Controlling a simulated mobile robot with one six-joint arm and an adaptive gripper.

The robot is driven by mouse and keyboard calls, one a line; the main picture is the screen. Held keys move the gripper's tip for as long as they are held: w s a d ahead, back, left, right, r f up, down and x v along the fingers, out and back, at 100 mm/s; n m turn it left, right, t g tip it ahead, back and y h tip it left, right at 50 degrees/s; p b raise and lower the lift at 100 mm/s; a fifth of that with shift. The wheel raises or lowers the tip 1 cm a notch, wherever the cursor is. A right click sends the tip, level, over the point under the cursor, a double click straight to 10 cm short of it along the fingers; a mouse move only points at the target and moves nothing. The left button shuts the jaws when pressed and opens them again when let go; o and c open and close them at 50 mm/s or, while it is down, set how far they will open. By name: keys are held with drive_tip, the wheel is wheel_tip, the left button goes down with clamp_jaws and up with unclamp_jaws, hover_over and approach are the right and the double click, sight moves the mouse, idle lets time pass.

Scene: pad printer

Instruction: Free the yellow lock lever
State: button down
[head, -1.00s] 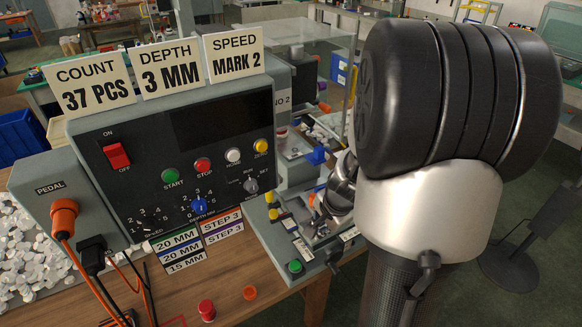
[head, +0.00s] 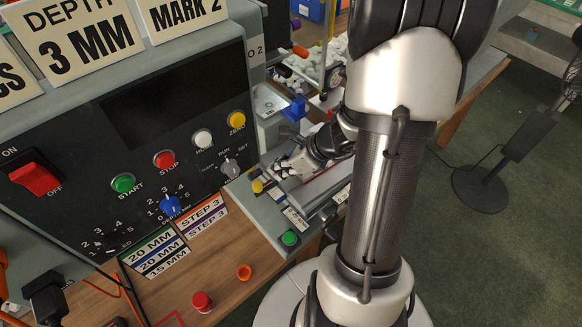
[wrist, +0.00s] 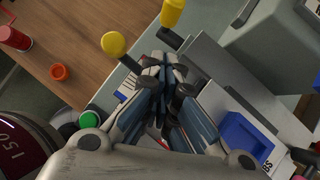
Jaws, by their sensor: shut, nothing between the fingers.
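Two yellow parts show in the wrist view: a round yellow knob (wrist: 114,45) on a dark stem, and a longer yellow handle (wrist: 173,12) beyond it. I cannot tell for certain which is the lock lever. In the head view a yellow knob (head: 258,187) shows at the left edge of the machine's base. My gripper (wrist: 161,62) is shut and empty, its fingertips close beside the knob's stem; contact is unclear. In the head view my gripper (head: 283,167) is low over the base, right of and slightly above the knob, partly hidden by my arm.
The control panel (head: 130,110) stands at the left with buttons and dials. A green button (head: 289,238) is on the base's front. A blue block (wrist: 245,138) is right of my gripper.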

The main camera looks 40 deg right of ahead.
drive_tip(key=w, duration=0.1)
drive_tip(key=w+a+f, duration=0.1)
drive_tip(key=w+a, duration=0.1)
drive_tip(key=w, duration=0.1)
drive_tip(key=shift+f+b, duration=0.15)
drive_tip(key=shift+b, duration=0.2)
drive_tip(key=shift+w+r+p, duration=0.1)
drive_tip(key=shift+r+p, duration=0.1)
drive_tip(key=shift+p, duration=0.45)
drive_tip(key=shift+w+p, duration=0.1)
drive_tip(key=shift+p, duration=0.25)
drive_tip(key=shift+g+p, duration=0.3)
drive_tip(key=shift+p, duration=0.15)
